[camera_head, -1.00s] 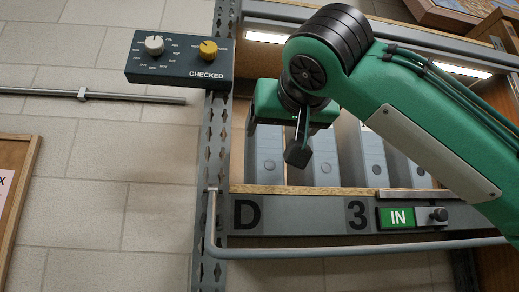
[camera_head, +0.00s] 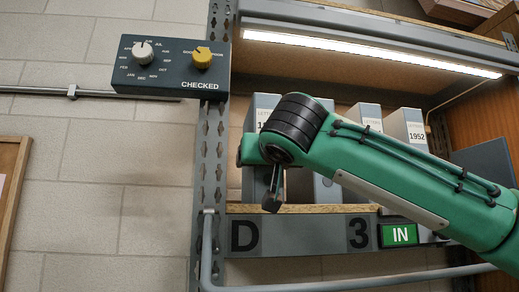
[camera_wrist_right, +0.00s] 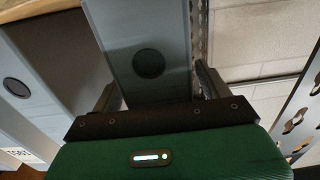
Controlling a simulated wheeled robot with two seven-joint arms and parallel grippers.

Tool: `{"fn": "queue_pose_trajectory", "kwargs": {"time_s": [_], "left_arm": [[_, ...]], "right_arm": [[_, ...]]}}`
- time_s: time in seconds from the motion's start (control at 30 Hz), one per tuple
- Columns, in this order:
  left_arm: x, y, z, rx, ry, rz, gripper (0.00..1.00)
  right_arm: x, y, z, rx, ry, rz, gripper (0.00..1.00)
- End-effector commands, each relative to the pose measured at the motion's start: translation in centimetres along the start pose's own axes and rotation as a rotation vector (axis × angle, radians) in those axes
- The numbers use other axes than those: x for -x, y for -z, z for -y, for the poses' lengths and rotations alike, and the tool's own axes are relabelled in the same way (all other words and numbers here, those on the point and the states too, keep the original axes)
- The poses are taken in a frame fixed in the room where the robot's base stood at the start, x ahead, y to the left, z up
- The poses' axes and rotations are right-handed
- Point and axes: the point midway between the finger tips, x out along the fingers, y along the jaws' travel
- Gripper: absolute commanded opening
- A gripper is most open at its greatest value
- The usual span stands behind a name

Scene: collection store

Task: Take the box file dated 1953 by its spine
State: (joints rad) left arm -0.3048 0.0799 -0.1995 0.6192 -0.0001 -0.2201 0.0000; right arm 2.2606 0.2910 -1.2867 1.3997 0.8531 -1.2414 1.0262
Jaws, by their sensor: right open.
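Several grey box files stand in a row on shelf D3. The leftmost (camera_head: 264,104) has a LETTERS label whose date is mostly behind my arm. The far right file (camera_head: 404,124) is dated 1952. No 1953 label can be read. My right gripper (camera_head: 272,200) is in front of the leftmost file. In the right wrist view, its open fingers (camera_wrist_right: 158,92) lie on either side of a grey spine (camera_wrist_right: 150,25) with a dark round hole. Contact cannot be told, and that file's label is hidden. A neighbouring file (camera_wrist_right: 15,95) shows an upside-down label, apparently 1951.
A perforated metal upright (camera_head: 210,160) stands close left of the files and carries the CHECKED dial box (camera_head: 170,68). A lit lamp (camera_head: 370,53) runs above. Below are the shelf front (camera_head: 300,235), a green IN sign (camera_head: 400,235) and a grey rail (camera_head: 330,286).

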Motion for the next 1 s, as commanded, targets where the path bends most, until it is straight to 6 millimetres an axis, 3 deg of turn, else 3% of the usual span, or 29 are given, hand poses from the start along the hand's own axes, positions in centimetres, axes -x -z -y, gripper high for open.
{"fn": "queue_pose_trajectory", "kwargs": {"time_s": [0.27,0.37,0.6,1.0], "left_arm": [[0.09,0.22,0.13,0.0,0.001,-0.002,0.33],[0.08,0.37,0.16,0.0,0.002,-0.004,0.33],[0.08,0.54,0.17,0.0,0.002,-0.006,0.33],[-0.05,0.56,0.14,-0.001,0.001,-0.007,0.33]], "right_arm": [[-0.29,-0.07,-0.01,-0.001,0.0,0.0,0.78],[-0.28,-0.06,-0.01,-0.001,0.0,0.0,0.62],[-0.27,-0.05,-0.02,-0.001,0.0,0.0,0.15],[-0.2,0.52,-0.04,-0.003,-0.001,-0.003,0.13]]}}
